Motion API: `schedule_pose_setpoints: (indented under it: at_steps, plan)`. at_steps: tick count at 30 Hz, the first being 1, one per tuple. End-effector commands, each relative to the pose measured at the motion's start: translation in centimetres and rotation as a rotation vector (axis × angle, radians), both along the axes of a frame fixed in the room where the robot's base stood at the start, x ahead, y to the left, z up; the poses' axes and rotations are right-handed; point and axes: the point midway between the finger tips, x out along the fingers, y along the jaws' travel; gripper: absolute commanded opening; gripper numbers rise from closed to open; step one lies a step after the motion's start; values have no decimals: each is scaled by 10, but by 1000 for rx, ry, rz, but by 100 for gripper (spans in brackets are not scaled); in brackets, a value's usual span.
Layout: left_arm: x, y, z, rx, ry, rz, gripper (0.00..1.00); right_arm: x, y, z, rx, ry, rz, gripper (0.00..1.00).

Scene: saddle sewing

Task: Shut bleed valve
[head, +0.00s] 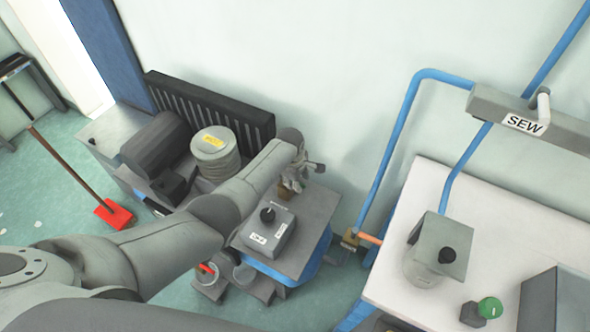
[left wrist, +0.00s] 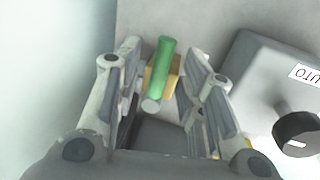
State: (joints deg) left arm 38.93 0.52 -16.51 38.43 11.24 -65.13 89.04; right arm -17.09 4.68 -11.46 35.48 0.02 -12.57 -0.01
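A small valve with a green cylindrical handle (left wrist: 160,68) and a yellow, brass-like body (left wrist: 174,85) stands on a grey surface in the left wrist view. No label on it shows. My left gripper (left wrist: 165,60) is open, with one finger on each side of the green handle and gaps visible between. In the head view my left gripper (head: 300,172) points down over the back of a grey cabinet top, and a brass-coloured part (head: 285,191) shows just below it. The green handle is hidden there. My right gripper is not in view.
A grey control box (head: 265,236) with a black knob stands close beside the gripper. A motor (head: 155,145) and a ribbed cylinder (head: 215,158) are to the left. A second brass valve (head: 349,240) with an orange handle (head: 369,239) is on blue piping. A white table (head: 510,225) is right.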

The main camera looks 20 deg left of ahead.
Motion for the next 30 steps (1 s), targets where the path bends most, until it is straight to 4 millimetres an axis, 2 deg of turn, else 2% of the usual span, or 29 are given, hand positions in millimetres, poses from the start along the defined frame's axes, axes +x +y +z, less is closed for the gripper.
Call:
schedule_pose_setpoints:
  at_steps: [8,21,25,30]
  plan:
    - [-6,2,27,0,-3,0,36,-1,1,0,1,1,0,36]
    - [-17,5,93,1,-4,2,36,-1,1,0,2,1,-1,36]
    - [-20,5,105,0,-2,3,36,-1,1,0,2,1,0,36]
    - [-22,6,112,1,-1,3,36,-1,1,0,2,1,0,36]
